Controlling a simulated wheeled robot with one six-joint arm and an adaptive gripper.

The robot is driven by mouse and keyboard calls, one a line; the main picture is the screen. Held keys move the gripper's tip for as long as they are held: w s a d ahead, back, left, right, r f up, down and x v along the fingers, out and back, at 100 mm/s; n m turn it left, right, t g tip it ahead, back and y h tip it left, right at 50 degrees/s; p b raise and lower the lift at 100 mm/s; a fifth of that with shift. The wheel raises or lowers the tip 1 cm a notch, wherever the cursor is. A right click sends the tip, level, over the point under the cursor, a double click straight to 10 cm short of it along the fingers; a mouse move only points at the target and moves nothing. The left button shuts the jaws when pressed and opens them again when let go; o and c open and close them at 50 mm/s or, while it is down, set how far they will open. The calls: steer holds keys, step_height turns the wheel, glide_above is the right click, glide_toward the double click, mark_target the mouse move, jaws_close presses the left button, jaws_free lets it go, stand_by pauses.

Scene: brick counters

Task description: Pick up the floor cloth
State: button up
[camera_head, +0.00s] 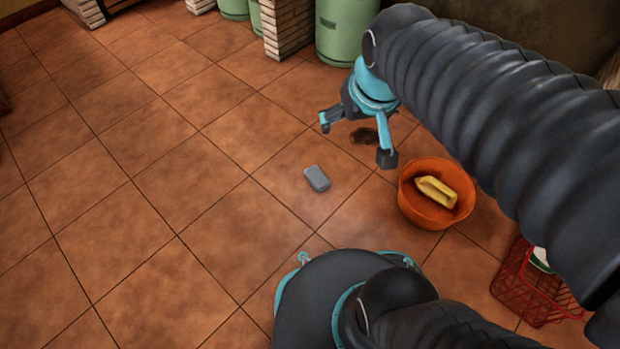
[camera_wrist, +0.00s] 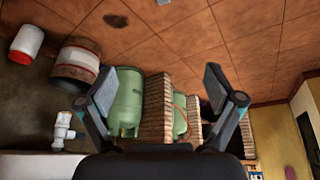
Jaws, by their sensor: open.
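A yellow, folded-looking thing (camera_head: 436,192), possibly the floor cloth, lies in an orange bucket (camera_head: 420,218) on the tiled floor. A small grey block (camera_head: 317,179) lies flat on the tiles left of the bucket. I cannot tell for sure which of the two is the cloth. My gripper (camera_head: 356,140) is open and empty, up and left of the bucket in the head view. In the wrist view its two fingers (camera_wrist: 160,85) stand wide apart with nothing between them. A piece of the grey block (camera_wrist: 163,2) shows at the top edge there; the bucket is out of that view.
A dark patch (camera_head: 365,135) is on the floor near my gripper. A red basket (camera_head: 530,290) stands right of the bucket. Green gas cylinders (camera_head: 345,30) and brick pillars (camera_head: 288,25) line the back. The floor at left is clear. The wrist view shows a barrel (camera_wrist: 75,65).

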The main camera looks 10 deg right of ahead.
steer(key=w+f+n+g+p, duration=0.15)
steer(key=w+f, duration=0.35)
steer(key=w, duration=0.7)
steer(key=n+g+p, duration=0.2)
steer(key=g+p, duration=0.1)
steer(key=p, duration=0.2)
glide_above(317, 176)
step_height(317, 176, down, 23)
steer(key=shift+g, duration=0.25)
steer(key=f, duration=1.2)
steer(key=d+f, duration=0.1)
steer(key=f, duration=0.6)
steer(key=shift+s+f, duration=0.1)
steer(key=shift+a+f, duration=0.25)
steer(key=shift+f, duration=1.25)
steer(key=shift+a+f, duration=0.2)
steer(key=shift+f, duration=1.25)
steer(key=c, duration=1.2)
